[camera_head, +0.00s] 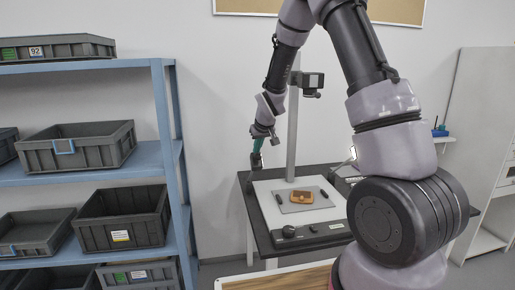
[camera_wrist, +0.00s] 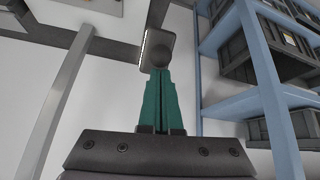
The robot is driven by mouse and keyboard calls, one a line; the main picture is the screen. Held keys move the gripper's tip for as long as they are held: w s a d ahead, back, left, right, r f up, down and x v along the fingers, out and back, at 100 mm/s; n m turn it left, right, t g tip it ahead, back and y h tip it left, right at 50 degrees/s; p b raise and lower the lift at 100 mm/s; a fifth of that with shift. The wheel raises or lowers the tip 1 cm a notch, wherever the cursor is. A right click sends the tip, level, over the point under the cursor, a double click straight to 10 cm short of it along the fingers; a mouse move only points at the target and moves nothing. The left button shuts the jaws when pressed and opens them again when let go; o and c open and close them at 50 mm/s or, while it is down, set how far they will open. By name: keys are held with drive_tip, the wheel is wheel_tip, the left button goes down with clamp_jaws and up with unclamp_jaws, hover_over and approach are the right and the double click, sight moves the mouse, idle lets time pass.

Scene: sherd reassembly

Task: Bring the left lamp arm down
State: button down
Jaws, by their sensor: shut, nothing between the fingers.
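A copy stand with a pale upright column (camera_head: 293,130) stands on a dark-edged table. The left lamp's dark head (camera_head: 257,161) is at the stand's left side, right below my gripper (camera_head: 256,146). In the wrist view, my gripper's teal fingers (camera_wrist: 160,75) are shut and empty, their tips at a dark round knob (camera_wrist: 161,52) by the lamp panel (camera_wrist: 144,45) with its lit edge. Whether the tips touch the knob I cannot tell. The left lamp's arm is mostly hidden. The right lamp (camera_head: 353,153) is partly hidden by my arm.
An orange-brown sherd (camera_head: 301,197) lies on a grey board (camera_head: 289,208) on the stand's base. A camera (camera_head: 311,81) is mounted on the column. A control strip with a knob (camera_head: 288,231) runs along the front. Blue shelves (camera_head: 163,110) with grey crates (camera_head: 80,145) stand left.

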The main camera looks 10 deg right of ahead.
drive_tip(key=s+f, duration=0.2)
drive_tip(key=shift+s+a+f+g, duration=0.25)
drive_tip(key=shift+a+f+g, duration=0.05)
drive_tip(key=shift+g, duration=0.1)
drive_tip(key=shift+t, duration=0.4)
drive_tip(key=w+r, duration=0.1)
drive_tip(key=r, duration=0.1)
drive_tip(key=w+r, duration=0.1)
drive_tip(key=w, duration=0.1)
drive_tip(key=w+r, duration=0.1)
drive_tip(key=r, duration=0.1)
drive_tip(key=shift+w+a+r, duration=0.15)
drive_tip(key=shift+a+r, duration=0.1)
drive_tip(key=shift+r, duration=0.1)
drive_tip(key=s+r, duration=0.2)
drive_tip(key=s, duration=0.7)
drive_tip(key=shift+s+d+r, duration=0.25)
drive_tip(key=shift+d, duration=0.15)
